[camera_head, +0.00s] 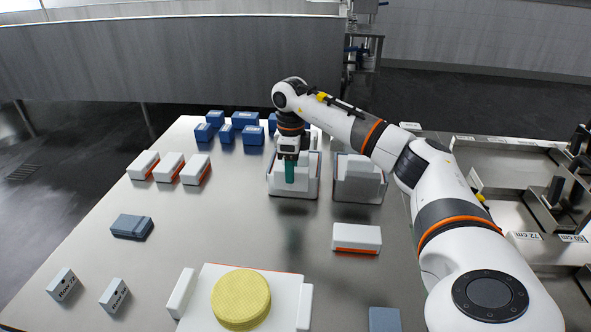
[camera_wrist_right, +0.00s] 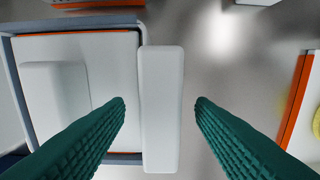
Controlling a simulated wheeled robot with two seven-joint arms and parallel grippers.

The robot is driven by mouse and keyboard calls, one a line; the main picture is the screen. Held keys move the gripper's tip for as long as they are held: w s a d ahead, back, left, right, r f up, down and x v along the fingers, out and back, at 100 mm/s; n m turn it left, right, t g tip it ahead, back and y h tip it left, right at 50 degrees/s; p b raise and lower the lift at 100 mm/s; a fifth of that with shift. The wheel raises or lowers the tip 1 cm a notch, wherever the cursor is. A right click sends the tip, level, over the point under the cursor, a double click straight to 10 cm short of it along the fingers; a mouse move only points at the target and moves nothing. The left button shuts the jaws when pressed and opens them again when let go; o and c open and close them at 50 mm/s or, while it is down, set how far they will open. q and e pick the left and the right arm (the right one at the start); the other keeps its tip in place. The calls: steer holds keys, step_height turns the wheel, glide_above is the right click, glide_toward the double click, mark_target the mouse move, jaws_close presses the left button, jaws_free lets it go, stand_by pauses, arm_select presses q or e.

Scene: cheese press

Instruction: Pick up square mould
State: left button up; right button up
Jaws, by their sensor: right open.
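Two white, square mould-like boxes stand on the table. The left one (camera_head: 308,187) is under my right gripper, and the other (camera_head: 358,189) stands just to its right. In the right wrist view the near mould (camera_wrist_right: 105,50) has a grey rim, an orange edge and a white bar (camera_wrist_right: 162,110) along one side. My right gripper (camera_head: 290,181) has green ribbed fingers and is open. In the wrist view its fingertips (camera_wrist_right: 160,103) appear on either side of the white bar, with gaps on both sides. I cannot tell their height. My left gripper is not in view.
Several blue blocks (camera_head: 246,119) stand at the back of the table (camera_head: 225,225). White-and-orange blocks stand at left (camera_head: 168,168) and right of centre (camera_head: 357,238). A yellow round cheese (camera_head: 240,299) lies at the front. The table's middle is clear.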

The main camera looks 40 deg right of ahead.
steer(key=shift+f, duration=0.3)
steer(key=shift+c, duration=0.5)
jaws_close()
stand_by(0.6)
steer(key=shift+r, duration=0.1)
